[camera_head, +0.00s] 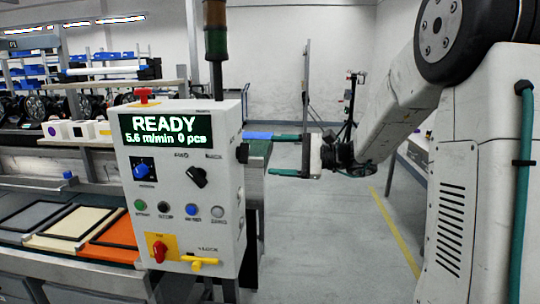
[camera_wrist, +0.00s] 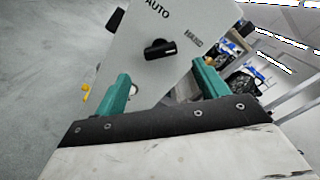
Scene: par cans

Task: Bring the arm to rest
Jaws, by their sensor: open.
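My arm (camera_head: 405,100) reaches in from the right, bent, with its end pointing left. My gripper (camera_head: 273,154) has two teal fingers spread apart, with nothing between them. It is level with the right side of a grey control box (camera_head: 225,215), a short gap away. The wrist view shows my open gripper (camera_wrist: 162,76) facing a panel with a black rotary knob (camera_wrist: 159,48) between the labels AUTO and HAND. I cannot tell for sure which label it points to. The knob also shows edge-on at the box's side (camera_head: 242,153).
The box display (camera_head: 165,129) reads READY, 5.6 m/min, 0 pcs. A signal mast (camera_head: 216,60) rises above the box. A table with framed panels (camera_head: 75,221) stands at left, shelves behind. A tripod stand (camera_head: 350,105) is farther back. The floor (camera_head: 335,240) below my gripper is clear.

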